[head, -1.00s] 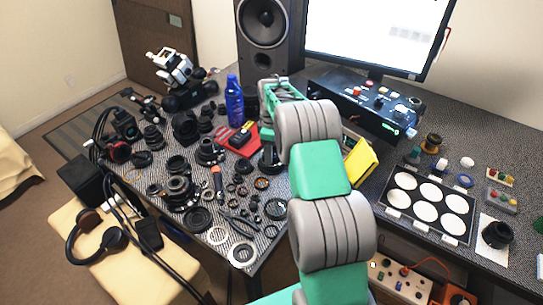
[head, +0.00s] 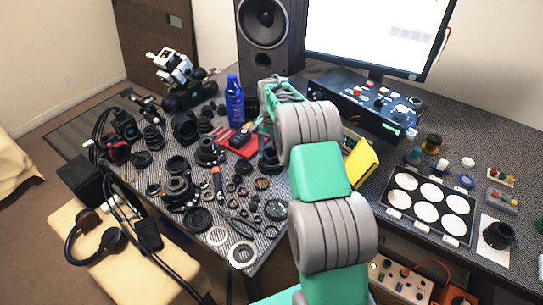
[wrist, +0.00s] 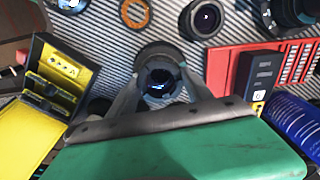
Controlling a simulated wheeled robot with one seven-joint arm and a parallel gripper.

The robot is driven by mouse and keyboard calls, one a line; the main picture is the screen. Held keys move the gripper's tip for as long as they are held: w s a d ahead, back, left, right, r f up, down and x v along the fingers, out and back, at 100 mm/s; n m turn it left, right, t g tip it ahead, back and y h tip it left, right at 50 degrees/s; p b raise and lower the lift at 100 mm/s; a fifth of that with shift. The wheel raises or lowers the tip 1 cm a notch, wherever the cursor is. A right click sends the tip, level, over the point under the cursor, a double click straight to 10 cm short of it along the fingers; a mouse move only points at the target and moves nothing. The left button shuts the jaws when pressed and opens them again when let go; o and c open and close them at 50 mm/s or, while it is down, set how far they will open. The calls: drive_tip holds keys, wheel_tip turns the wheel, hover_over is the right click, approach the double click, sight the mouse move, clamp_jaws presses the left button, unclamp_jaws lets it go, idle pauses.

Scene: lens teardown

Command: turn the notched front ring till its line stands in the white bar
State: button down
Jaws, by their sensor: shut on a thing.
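In the wrist view, a dark lens barrel (wrist: 160,54) stands on the striped mat, seen almost straight down, with a dark hole and a faint bluish glint inside. My gripper (wrist: 161,77) is over it, with one grey finger on each side, shut on its front ring. The notches, the ring's line and the white bar cannot be made out. In the head view the black lens (head: 269,160) stands right of the red tray, below the end of my arm. My fingertips are too small to make out there.
The red tray (wrist: 222,62) with a black and yellow device (wrist: 257,74) and a blue bottle (wrist: 296,125) are close on the right in the wrist view. A yellow bin (wrist: 48,82) is close on the left. Several loose lens parts (head: 198,217) crowd the mat.

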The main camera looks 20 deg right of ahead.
drive_tip(key=shift+m, duration=0.9)
drive_tip(key=shift+c, duration=1.8)
unclamp_jaws()
drive_tip(key=shift+m, duration=0.4)
